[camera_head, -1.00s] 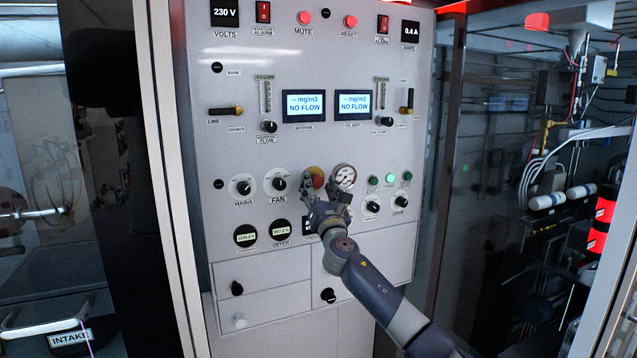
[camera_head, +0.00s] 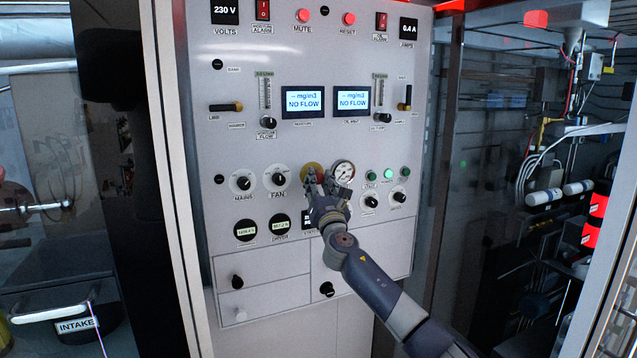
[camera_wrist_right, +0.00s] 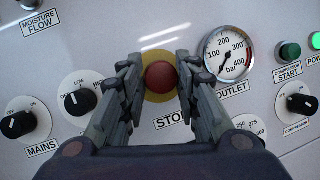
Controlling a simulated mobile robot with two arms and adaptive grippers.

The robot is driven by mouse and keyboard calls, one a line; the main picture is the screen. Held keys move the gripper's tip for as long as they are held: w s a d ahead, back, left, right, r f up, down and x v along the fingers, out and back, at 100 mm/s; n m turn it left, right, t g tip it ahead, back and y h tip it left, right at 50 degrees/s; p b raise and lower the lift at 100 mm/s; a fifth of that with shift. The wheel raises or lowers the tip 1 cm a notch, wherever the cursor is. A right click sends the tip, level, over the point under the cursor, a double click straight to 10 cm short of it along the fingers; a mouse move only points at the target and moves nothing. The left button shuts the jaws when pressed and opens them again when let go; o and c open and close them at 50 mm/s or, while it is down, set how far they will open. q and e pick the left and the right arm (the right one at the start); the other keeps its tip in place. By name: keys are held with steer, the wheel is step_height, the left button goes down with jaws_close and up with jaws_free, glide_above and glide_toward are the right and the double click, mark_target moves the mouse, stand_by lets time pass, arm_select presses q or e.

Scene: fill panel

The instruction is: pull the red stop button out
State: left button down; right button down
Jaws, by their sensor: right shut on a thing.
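The red stop button (camera_wrist_right: 161,77) sits on a yellow round plate (camera_wrist_right: 158,56) above the STOP label in the right wrist view. In the head view the yellow plate (camera_head: 312,168) shows, with the button mostly hidden behind my right gripper. My right gripper (camera_head: 317,188) is at the panel, its fingers on the left and right sides of the button. In the right wrist view the fingers (camera_wrist_right: 160,80) are shut on the button. My left gripper is not in view.
The OUTLET pressure gauge (camera_head: 343,173) is close to the right of the gripper. The FAN knob (camera_head: 278,179) and MAINS knob (camera_head: 242,183) are to the left. Green lamps (camera_head: 388,173) are to the right. Drawers with knobs (camera_head: 326,289) are below.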

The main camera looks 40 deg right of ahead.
steer(key=c, duration=1.2)
jaws_free()
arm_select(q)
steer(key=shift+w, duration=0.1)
arm_select(e)
steer(key=shift+s, duration=0.1)
steer(key=shift+s+a+f, duration=0.25)
steer(key=shift+s, duration=0.15)
steer(key=v, duration=1.1)
steer(key=shift+r, duration=0.15)
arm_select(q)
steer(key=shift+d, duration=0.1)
